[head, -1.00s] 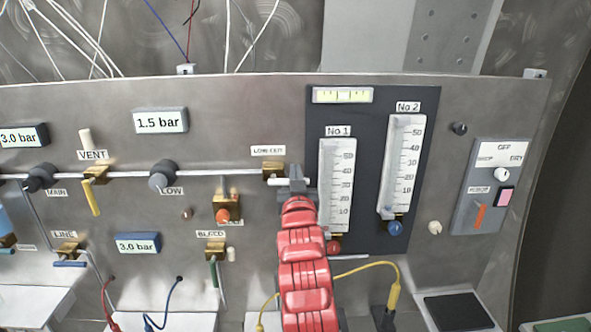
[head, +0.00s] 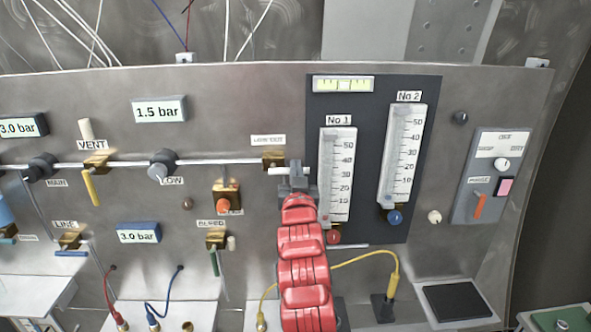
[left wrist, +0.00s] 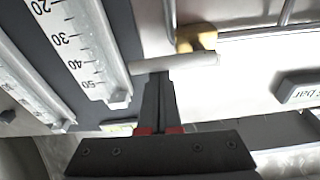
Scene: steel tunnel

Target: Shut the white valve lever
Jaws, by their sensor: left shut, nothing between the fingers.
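The white valve lever (head: 281,171) lies level on a brass valve (head: 273,155) at the right end of the pipe, under a small label that seems to read LOW EXIT. In the left wrist view the lever (left wrist: 185,66) crosses in front of the brass body (left wrist: 196,39). My left gripper (head: 297,168) is shut and empty, at the lever's right part in the head view and hiding some of it. In the left wrist view its closed fingertips (left wrist: 158,78) are right by the lever's side; I cannot tell whether they touch. My right gripper is out of view.
Flow gauges No 1 (head: 338,180) and No 2 (head: 403,155) stand close right of my gripper. Left are the black LOW knob (head: 162,165), an orange-handled valve (head: 226,197) and the BLEED valve (head: 215,240). A yellow cable (head: 360,257) hangs below.

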